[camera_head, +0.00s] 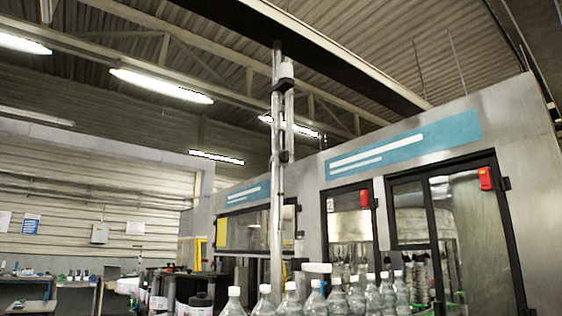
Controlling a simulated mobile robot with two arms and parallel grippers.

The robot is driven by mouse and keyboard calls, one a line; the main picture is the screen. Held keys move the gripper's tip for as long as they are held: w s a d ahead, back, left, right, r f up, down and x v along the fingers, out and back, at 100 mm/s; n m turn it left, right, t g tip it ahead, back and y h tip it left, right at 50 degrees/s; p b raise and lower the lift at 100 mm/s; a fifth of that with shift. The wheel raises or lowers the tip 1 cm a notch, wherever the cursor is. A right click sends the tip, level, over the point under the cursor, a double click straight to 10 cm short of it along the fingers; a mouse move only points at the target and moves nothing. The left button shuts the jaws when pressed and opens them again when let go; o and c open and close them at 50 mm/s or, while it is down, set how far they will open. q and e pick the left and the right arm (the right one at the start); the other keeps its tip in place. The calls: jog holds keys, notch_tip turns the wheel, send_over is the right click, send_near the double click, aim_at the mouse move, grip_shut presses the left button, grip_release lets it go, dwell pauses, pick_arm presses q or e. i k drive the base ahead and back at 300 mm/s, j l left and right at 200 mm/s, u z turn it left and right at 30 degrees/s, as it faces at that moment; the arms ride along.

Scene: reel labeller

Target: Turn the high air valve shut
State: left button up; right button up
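A tall vertical metal pipe (276,215) rises in the middle of the picture towards a dark overhead beam. High on it sit pale and dark fittings (286,78), and a dark fitting (282,157) sits lower down. These may include the air valve, but they are too small to tell which part is its handle or how it is turned. Neither my left nor my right gripper is in view.
A large grey machine (350,165) with glazed doors and red door switches (486,178) fills the right side. Several clear bottles with white caps (291,300) stand in a row along the bottom. A workbench (75,284) is at the far left.

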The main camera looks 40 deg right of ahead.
aim_at(283, 156)
jog(key=l+z, duration=0.1)
jog(key=z, duration=0.7)
jog(key=i+l+z, duration=0.1)
jog(key=z, duration=0.7)
jog(key=i+l, duration=0.05)
